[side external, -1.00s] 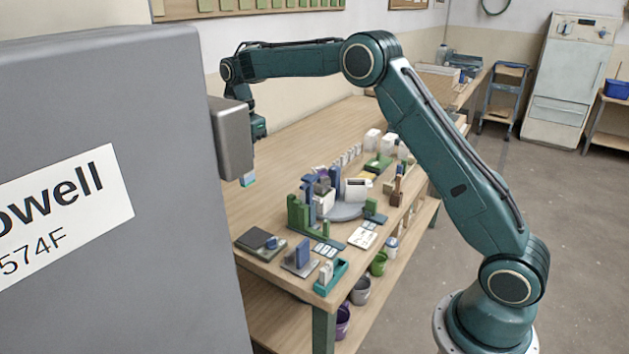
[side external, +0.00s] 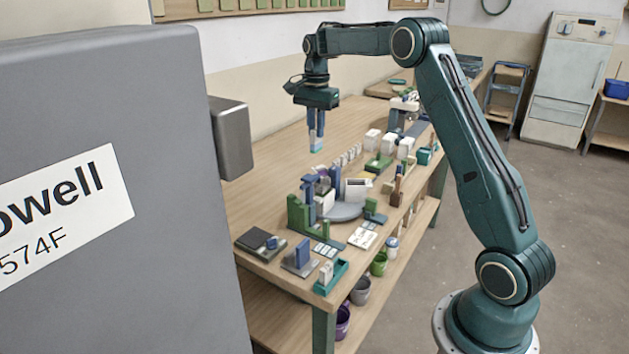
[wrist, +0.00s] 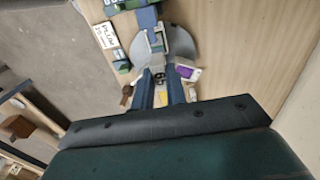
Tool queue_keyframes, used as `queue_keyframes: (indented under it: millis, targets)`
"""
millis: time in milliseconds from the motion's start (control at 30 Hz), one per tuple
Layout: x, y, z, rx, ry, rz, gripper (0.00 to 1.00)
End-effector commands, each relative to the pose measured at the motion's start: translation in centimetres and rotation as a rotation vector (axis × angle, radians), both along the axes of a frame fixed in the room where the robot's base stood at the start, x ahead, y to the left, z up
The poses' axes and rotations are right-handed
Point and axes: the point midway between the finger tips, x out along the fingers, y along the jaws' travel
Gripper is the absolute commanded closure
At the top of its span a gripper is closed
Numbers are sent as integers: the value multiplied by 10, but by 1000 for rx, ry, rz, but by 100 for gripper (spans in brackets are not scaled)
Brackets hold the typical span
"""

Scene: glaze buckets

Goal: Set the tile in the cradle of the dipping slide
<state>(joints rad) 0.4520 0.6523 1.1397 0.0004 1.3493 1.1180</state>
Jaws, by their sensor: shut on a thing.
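My gripper (side external: 316,141) points down above the bench, its blue fingers shut on a small tile (side external: 316,148). The tile looks pale blue at its lower end, which hangs clear of the bench. In the wrist view the gripper (wrist: 160,88) shows as two blue fingers, and the tile between them is hard to make out. Below and in front of it on the bench is a blue upright fixture (side external: 308,190) beside green blocks and a grey round plate (side external: 345,211). I cannot tell for certain which part is the dipping slide or its cradle.
Green stepped blocks (side external: 298,212) and a white box (side external: 357,189) crowd the plate. Small white pieces (side external: 347,157) stand in a row behind. A large grey cabinet (side external: 110,90) fills the left foreground. The bench (side external: 252,190) is clear on its left side.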

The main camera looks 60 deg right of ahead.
Motion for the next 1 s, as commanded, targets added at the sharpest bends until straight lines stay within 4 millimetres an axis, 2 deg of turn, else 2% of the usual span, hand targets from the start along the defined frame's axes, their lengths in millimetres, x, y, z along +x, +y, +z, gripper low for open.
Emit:
queue_keyframes:
  millis: [100,300,433,1000]
  targets:
    - [-13,-20,0,0,0,-3,100]
    - [-12,-18,-32,2,4,1,100]
    - [-12,-18,-45,1,2,1,100]
    - [-11,-18,-57,0,1,0,100]
